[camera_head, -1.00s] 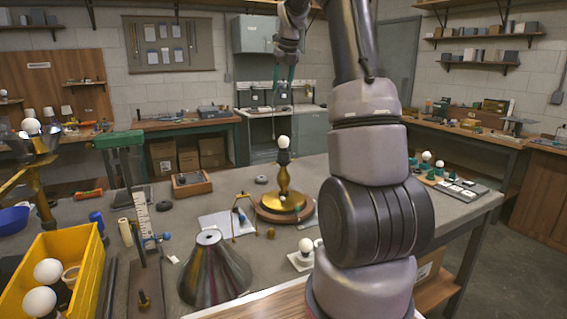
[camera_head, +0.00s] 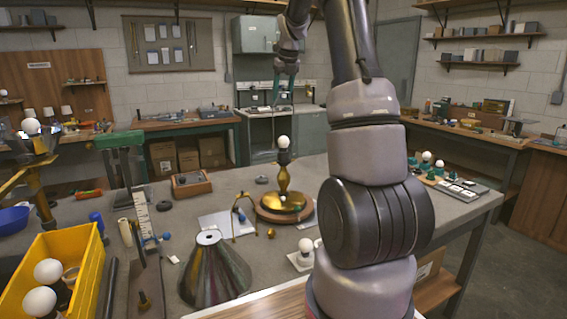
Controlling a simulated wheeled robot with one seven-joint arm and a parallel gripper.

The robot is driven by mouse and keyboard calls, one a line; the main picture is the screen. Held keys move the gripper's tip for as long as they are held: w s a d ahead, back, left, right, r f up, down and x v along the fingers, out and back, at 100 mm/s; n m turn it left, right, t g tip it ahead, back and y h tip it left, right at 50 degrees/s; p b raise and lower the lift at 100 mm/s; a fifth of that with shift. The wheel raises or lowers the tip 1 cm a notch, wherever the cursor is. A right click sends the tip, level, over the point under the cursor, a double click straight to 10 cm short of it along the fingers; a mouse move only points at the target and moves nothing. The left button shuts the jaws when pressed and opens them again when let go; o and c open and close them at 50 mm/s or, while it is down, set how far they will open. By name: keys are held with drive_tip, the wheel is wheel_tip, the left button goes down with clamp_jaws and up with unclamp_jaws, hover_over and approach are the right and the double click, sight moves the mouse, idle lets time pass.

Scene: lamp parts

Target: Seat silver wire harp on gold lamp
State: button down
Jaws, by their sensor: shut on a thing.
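The gold lamp (camera_head: 284,184) stands upright on a round base on the workbench, with a white bulb (camera_head: 284,142) at its top. My gripper (camera_head: 285,76) points down, high above the lamp and roughly in line with it in the picture. It is shut on the silver wire harp (camera_head: 291,96), which shows only as thin, faint wire hanging below the fingers. The harp's lower ends are too thin to make out against the cabinets, so I cannot tell whether they touch the lamp.
A gold wire harp (camera_head: 233,222) stands left of the lamp on a white sheet. A dark cone shade (camera_head: 215,270), a small gold ball (camera_head: 271,233) and a bulb on a white block (camera_head: 305,246) are in front. A yellow bin (camera_head: 88,255) is at left.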

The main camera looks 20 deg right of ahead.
drive_tip(key=shift+f, duration=2.95)
idle(1.0)
drive_tip(key=shift+c, duration=0.9)
unclamp_jaws()
drive_tip(key=shift+r, duration=0.15)
